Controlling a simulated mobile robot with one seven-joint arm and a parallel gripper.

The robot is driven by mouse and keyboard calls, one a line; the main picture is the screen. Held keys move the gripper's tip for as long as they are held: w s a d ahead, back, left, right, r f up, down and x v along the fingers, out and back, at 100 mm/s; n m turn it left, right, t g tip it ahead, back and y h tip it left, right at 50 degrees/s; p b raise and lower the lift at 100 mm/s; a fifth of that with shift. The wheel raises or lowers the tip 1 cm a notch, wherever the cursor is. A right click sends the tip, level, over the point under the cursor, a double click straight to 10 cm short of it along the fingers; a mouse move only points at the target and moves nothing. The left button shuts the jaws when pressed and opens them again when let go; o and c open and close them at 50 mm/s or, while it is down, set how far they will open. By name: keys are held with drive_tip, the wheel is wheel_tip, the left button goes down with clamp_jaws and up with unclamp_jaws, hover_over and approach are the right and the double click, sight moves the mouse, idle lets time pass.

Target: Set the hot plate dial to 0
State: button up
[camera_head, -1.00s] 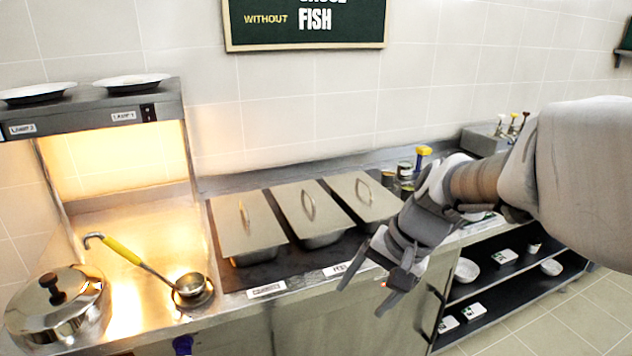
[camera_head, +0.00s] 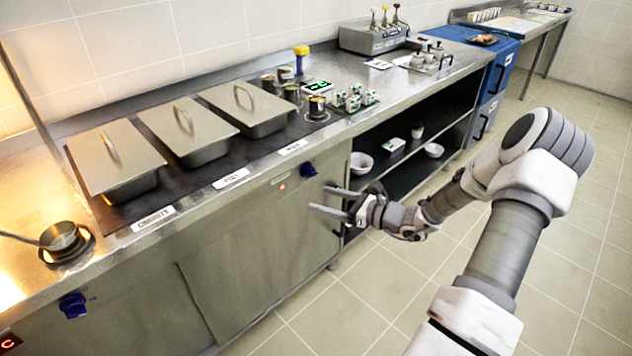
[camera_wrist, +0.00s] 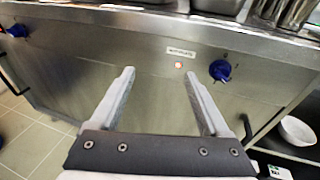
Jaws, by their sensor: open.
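The hot plate dial is a blue knob (camera_head: 308,169) on the steel front panel, below the counter edge. In the wrist view the dial (camera_wrist: 220,70) is right of both fingertips, beside a small lit red lamp (camera_wrist: 178,64) and a white label (camera_wrist: 181,51) that seems to read "hotplate". The dial's setting is too small to read. My gripper (camera_head: 318,198) is open and empty, in front of the panel, below the dial in the head view. In the wrist view its two fingers (camera_wrist: 160,74) point toward the panel, apart from the dial.
Another blue knob (camera_head: 73,305) is on the panel at left. Lidded pans (camera_head: 190,128) sit along the counter above. Right of the panel is an open black shelf with bowls (camera_head: 361,163). The tiled floor is clear.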

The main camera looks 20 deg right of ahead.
sight(314, 175)
drive_tip(key=d+f+m+t+h+b, duration=0.1)
drive_tip(key=d+f+m+t+h, duration=0.4)
drive_tip(key=d+m, duration=0.35)
drive_tip(key=shift+n+g, duration=0.4)
drive_tip(key=shift+n, duration=0.05)
drive_tip(key=b+x, duration=0.1)
drive_tip(key=x, duration=0.4)
drive_tip(key=b+x, duration=0.1)
drive_tip(key=x, duration=0.5)
drive_tip(key=f+b+x, duration=0.1)
drive_tip(key=b+x, duration=0.1)
drive_tip(key=x, duration=0.4)
drive_tip(key=shift+w+d, duration=0.1)
drive_tip(key=shift+w, duration=0.05)
clamp_jaws()
